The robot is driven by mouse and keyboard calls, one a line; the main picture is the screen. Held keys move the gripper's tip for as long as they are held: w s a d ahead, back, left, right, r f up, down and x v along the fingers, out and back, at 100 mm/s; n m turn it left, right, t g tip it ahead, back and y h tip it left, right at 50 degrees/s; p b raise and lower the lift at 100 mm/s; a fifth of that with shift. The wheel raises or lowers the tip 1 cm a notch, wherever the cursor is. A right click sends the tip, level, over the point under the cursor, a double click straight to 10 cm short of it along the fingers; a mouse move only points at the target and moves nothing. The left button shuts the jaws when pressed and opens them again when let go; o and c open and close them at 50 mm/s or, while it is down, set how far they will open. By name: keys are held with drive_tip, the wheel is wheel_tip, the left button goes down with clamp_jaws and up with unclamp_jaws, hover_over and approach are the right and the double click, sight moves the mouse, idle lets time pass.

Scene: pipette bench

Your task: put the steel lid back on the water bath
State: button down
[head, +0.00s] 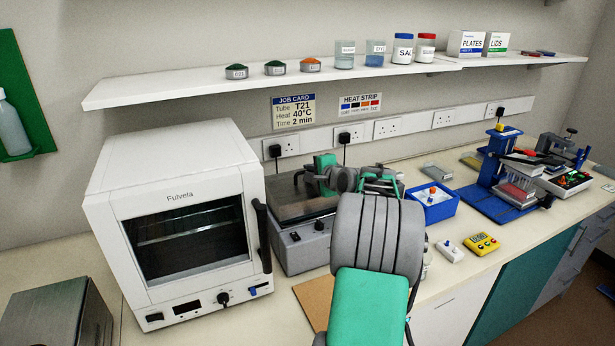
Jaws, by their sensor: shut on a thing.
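The water bath (303,246) looks to be the grey box with knobs on its front, right of the white oven. A dark, flat metal plate that looks like the steel lid (287,208) lies over or just above the bath's top. Whether it rests flat on the rim or is held slightly above cannot be told. My gripper (312,186) is over the plate's right part, shut on what appears to be the lid's handle. The grip itself is small and partly hidden. My arm covers the bath's right side.
A white oven (180,215) stands close on the left. A blue tray (431,213) and a yellow timer (482,244) lie to the right. A shelf (330,77) with jars hangs above. A brown board (313,298) lies in front of the bath.

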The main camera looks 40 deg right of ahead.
wheel_tip(320, 180, down, 2)
drive_tip(key=shift+f, duration=0.25)
drive_tip(key=c, duration=1.5)
unclamp_jaws()
drive_tip(key=b+v, duration=0.2)
drive_tip(key=v, duration=1)
drive_tip(key=shift+a, duration=0.1)
drive_tip(key=shift+s, duration=0.1)
